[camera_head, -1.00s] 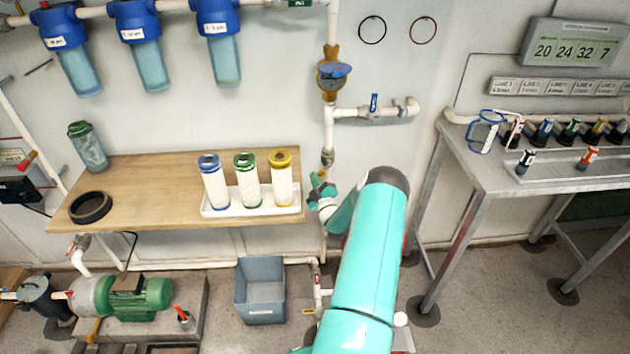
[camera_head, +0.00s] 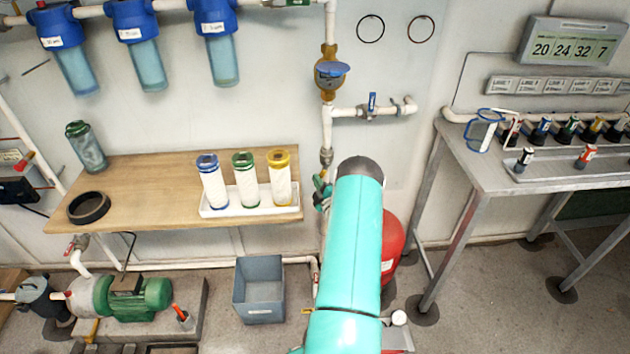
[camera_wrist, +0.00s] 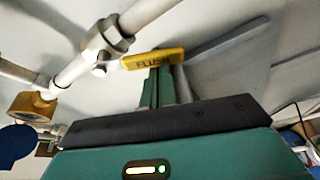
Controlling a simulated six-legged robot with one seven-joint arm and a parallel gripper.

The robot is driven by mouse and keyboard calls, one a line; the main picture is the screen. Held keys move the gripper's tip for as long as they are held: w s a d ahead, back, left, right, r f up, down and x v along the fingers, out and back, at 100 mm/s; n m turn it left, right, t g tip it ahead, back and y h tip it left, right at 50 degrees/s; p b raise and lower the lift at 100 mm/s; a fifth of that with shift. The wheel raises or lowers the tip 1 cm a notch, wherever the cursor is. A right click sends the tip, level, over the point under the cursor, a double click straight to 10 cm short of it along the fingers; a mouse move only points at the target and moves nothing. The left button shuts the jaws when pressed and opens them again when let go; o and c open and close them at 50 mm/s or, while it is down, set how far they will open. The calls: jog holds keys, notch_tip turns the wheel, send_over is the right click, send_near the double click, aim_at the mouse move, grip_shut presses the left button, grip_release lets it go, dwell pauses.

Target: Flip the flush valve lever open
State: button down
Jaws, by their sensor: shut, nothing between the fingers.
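The flush valve lever (camera_wrist: 152,60) is a yellow bar marked FLUSH in the wrist view. It sticks out sideways from a pale valve body (camera_wrist: 103,38) on a white pipe that runs diagonally. My gripper (camera_wrist: 165,72) is shut and empty. Its fingertips are right at the lever's underside in the picture, near its middle and outer end; I cannot tell whether they touch it. In the head view, my arm hides most of the gripper and the flush lever, and only a green bit of my gripper (camera_head: 321,192) shows beside the vertical pipe.
A blue-handled valve (camera_head: 372,103) and a brass meter (camera_head: 329,75) are on the pipes above. A wooden shelf (camera_head: 130,185) with filter cartridges is left. A grey bin (camera_head: 259,290) stands below. A red tank (camera_head: 392,243) is behind my arm. A metal table (camera_head: 500,180) is right.

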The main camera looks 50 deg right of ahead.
jog(key=shift+s+d+f+n+g+y, duration=0.2)
jog(key=shift+s+d+n, duration=0.1)
jog(key=shift+n, duration=0.45)
jog(key=shift+s+d+f+n+g+y, duration=0.15)
jog(key=shift+s+d+n+y, duration=0.15)
jog(key=shift+n, duration=0.4)
jog(key=shift+s+d+f+n+g+y, duration=0.1)
jog(key=shift+s+d+f+n, duration=0.2)
jog(key=shift+n, duration=0.45)
jog(key=shift+s+r, duration=0.1)
jog(key=shift+a, duration=0.15)
